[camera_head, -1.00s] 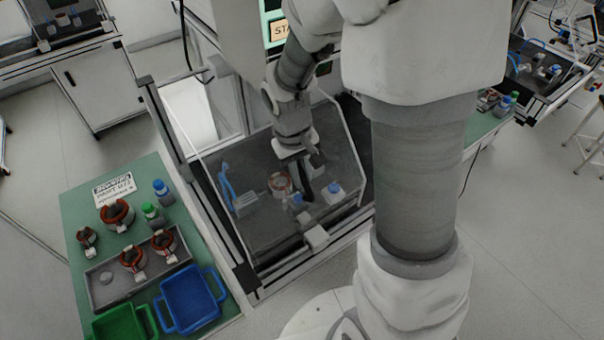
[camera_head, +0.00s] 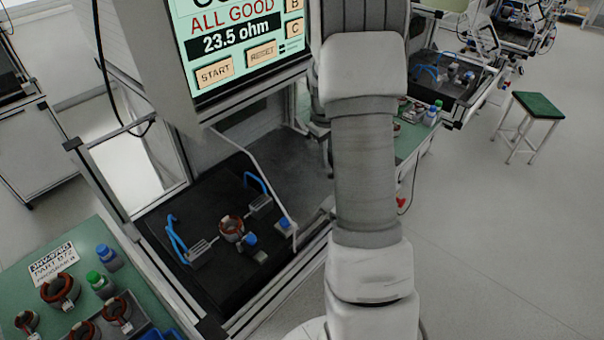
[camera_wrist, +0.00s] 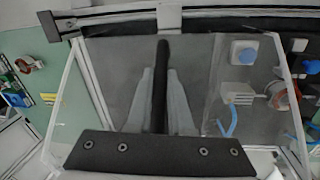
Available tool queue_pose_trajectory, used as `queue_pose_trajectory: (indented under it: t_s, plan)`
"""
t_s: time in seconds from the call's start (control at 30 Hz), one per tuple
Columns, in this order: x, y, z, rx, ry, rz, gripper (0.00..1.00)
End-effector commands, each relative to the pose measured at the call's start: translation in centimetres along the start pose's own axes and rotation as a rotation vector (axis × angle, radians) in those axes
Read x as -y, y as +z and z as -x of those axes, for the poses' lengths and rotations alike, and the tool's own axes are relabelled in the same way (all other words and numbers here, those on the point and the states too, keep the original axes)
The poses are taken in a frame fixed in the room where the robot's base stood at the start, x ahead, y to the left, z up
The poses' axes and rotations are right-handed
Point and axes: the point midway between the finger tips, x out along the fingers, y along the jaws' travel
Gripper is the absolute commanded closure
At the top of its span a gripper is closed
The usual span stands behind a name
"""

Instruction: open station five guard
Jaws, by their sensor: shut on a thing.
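The station's clear guard is raised and tilted; its pale edge (camera_head: 262,178) runs down the right of the black fixture bed (camera_head: 205,282). In the wrist view the see-through guard panel (camera_wrist: 105,75) fills the middle. My gripper (camera_wrist: 162,78) has its two pale fingers shut on the guard's dark bar-shaped handle (camera_wrist: 162,58). In the head view my gripper is hidden behind my arm. A copper-red stator (camera_head: 231,228) sits in the fixture between blue-handled clamps (camera_head: 176,240). Two blue-topped buttons (camera_head: 251,239) stand in front of it. The station number is not readable.
The test screen (camera_head: 238,40) above reads ALL GOOD, 23.5 ohm, with START and RESET. A green side table (camera_head: 50,239) at left holds stators and bottles. A green-topped stool (camera_head: 538,105) stands at right.

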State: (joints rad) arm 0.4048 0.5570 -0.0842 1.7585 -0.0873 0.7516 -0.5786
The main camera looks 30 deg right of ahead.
Motion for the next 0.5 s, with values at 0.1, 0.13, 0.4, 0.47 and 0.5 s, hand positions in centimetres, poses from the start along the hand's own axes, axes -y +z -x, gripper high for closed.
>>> queue_pose_trajectory:
  t_s: [0.1, 0.13, 0.4, 0.47, 0.5]
  plan:
    - [-3.0, -0.4, -0.3, -0.001, 0.001, -0.005, 1.00]
    - [-3.6, -0.6, -0.4, -0.002, 0.002, -0.004, 1.00]
    - [-6.9, -1.1, -0.8, -0.001, 0.001, -0.001, 1.00]
    - [-7.2, -1.1, -0.9, -0.001, 0.001, 0.000, 1.00]
    - [-7.3, -1.2, -0.9, -0.001, 0.001, 0.000, 1.00]
